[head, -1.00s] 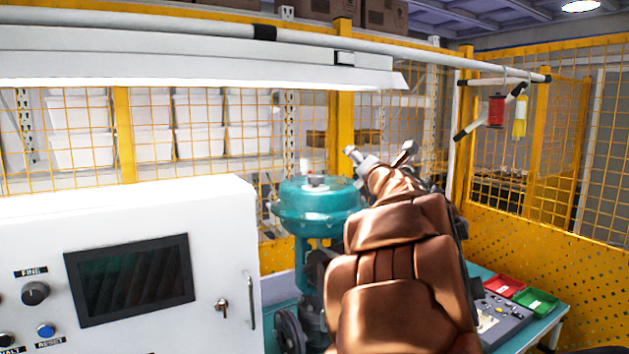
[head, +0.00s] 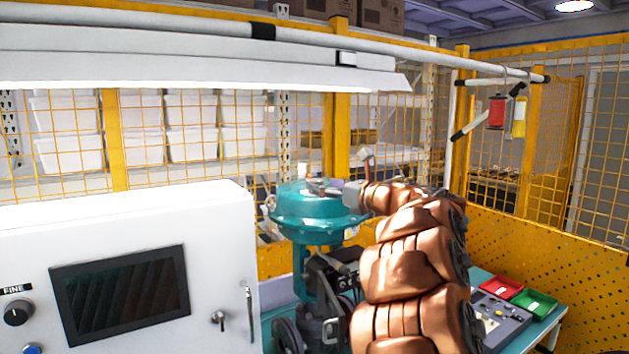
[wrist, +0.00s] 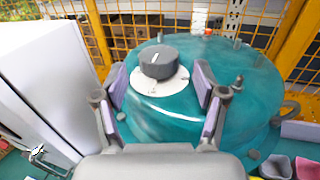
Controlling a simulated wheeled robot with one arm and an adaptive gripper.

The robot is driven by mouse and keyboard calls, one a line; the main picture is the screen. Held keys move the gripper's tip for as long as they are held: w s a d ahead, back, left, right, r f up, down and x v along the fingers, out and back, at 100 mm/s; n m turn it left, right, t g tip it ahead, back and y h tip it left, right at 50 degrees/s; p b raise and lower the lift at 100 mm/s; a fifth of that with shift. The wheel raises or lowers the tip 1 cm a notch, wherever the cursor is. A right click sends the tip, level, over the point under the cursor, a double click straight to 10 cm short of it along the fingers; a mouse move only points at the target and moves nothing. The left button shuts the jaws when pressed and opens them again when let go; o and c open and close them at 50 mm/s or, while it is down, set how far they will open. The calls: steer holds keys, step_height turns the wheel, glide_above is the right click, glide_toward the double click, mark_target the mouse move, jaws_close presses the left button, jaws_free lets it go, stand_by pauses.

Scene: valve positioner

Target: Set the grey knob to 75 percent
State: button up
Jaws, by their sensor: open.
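The grey knob (wrist: 159,62) is a short dark grey cylinder with a white pointer line on its top. It sits on a white round dial plate (wrist: 150,85) on top of the teal valve actuator (wrist: 245,75). The dial marks are too small to read. In the wrist view my gripper (wrist: 161,86) is open, with one lilac-padded finger on each side of the knob, both apart from it. In the head view my gripper (head: 342,182) is over the top of the teal actuator (head: 305,222), and the knob cannot be made out clearly there.
A white control cabinet (head: 225,260) with a dark screen (head: 120,295) and a black FINE knob (head: 18,311) stands at the left. Studs (wrist: 238,80) rise from the actuator top beside my right finger. Red (head: 500,287) and green (head: 536,303) trays lie at the right.

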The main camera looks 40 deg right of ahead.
steer(key=shift+w+a+r+p, duration=0.1)
steer(key=shift+w+a+p, duration=0.1)
steer(key=shift+w, duration=0.4)
steer(key=shift+w+a+r+p, duration=0.1)
steer(key=shift+w+a+p, duration=0.1)
steer(key=shift+w, duration=0.4)
steer(key=shift+w+f, duration=0.2)
steer(key=shift+w, duration=0.5)
steer(key=c, duration=1.2)
steer(key=shift+o, duration=0.2)
steer(key=shift+a+f+m+h+b, duration=0.15)
steer(key=shift+m+h+b, duration=0.15)
steer(key=shift+b, duration=0.25)
